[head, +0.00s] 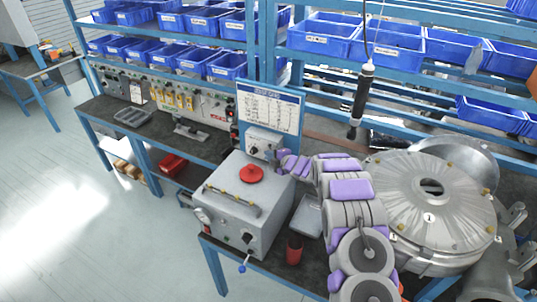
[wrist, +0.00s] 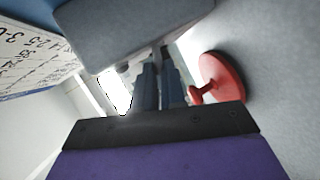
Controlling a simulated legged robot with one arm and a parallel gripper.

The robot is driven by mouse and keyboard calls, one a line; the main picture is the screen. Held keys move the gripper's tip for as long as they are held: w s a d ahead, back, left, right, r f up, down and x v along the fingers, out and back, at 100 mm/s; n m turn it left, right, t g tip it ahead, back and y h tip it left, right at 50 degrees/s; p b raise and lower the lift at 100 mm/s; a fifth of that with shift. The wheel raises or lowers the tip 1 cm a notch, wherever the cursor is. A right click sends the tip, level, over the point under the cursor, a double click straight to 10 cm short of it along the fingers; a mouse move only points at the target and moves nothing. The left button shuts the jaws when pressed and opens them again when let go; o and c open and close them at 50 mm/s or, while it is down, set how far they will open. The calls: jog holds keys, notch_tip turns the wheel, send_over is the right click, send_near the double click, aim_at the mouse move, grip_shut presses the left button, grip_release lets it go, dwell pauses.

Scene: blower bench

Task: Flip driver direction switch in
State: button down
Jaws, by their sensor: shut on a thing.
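A small grey control box (head: 264,143) with a dark knob on its front stands below the white printed sign. My gripper (head: 283,160) is at the box's lower right side. In the wrist view, the grey box (wrist: 135,28) fills the top. My gripper's two dark fingers (wrist: 160,62) are close together, with their tips at the box's near edge. They are shut on a small part there, which I take to be the driver direction switch; the tips and the box edge mostly hide it, so its position cannot be told. A black driver (head: 361,94) hangs from a cable to the right.
A grey machine box (head: 243,207) with a red knob (head: 251,174) stands just below; the red knob (wrist: 216,79) is close to the fingers' right in the wrist view. A round metal blower housing (head: 430,205) lies right of my arm. The printed sign (head: 268,108) is behind.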

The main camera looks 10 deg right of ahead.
jog(key=shift+d+f, duration=0.15)
jog(key=shift+d, duration=0.1)
jog(key=c, duration=1.3)
grip_release()
jog(key=shift+d, duration=0.25)
jog(key=shift+o, duration=0.5)
jog(key=shift+a, duration=0.1)
jog(key=shift+a, duration=0.3)
jog(key=b+v, duration=0.1)
jog(key=v, duration=1.6)
jog(key=shift+d+b, duration=0.15)
jog(key=shift+b, duration=0.25)
jog(key=shift+s, duration=0.1)
jog(key=shift+d, duration=0.1)
